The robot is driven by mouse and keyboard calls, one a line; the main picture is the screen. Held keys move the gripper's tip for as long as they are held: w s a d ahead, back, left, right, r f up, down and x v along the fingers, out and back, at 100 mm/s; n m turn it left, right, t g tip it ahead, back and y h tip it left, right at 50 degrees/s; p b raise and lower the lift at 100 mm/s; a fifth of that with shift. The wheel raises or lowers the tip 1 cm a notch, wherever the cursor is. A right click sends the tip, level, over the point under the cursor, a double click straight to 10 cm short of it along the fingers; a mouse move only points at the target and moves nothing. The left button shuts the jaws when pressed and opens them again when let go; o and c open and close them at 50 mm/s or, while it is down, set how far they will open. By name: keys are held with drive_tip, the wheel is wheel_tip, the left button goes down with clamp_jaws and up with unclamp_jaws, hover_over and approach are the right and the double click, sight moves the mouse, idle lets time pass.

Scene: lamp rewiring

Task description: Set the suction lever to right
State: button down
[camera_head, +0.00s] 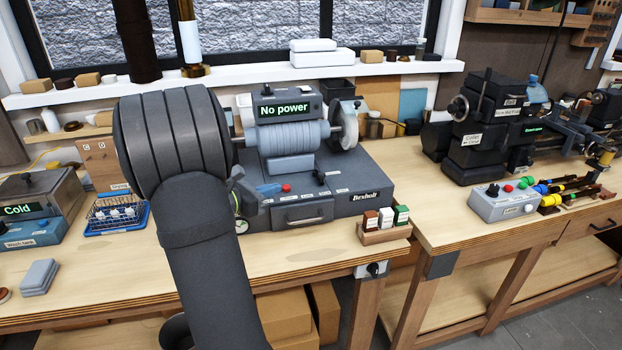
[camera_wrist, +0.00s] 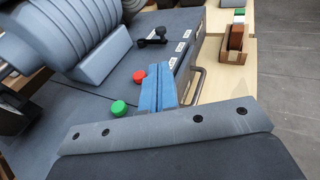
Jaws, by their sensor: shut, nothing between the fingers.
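A small black lever (camera_head: 320,177) stands on the dark grey deck of the bench machine, below its ribbed drum. It also shows in the wrist view (camera_wrist: 152,39), with small white labels beside it too blurred to read, so I cannot confirm that it is the suction lever or which setting it has. My gripper (camera_head: 270,188) is over the machine's deck, left of this lever in the head view. Its blue fingers (camera_wrist: 159,70) are together and empty, apart from the lever. My arm hides part of the machine's left side.
A red button (camera_wrist: 139,76) and a green button (camera_wrist: 118,107) sit close to my fingers. The machine's display (camera_head: 284,108) reads "No power". A drawer handle (camera_head: 304,218) is on its front. A wooden block holder (camera_head: 384,236) stands to the right. A black switch (camera_head: 376,269) is on the bench front.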

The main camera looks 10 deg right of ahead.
sight(319, 176)
drive_tip(key=x, duration=1.4)
drive_tip(key=shift+d, duration=0.15)
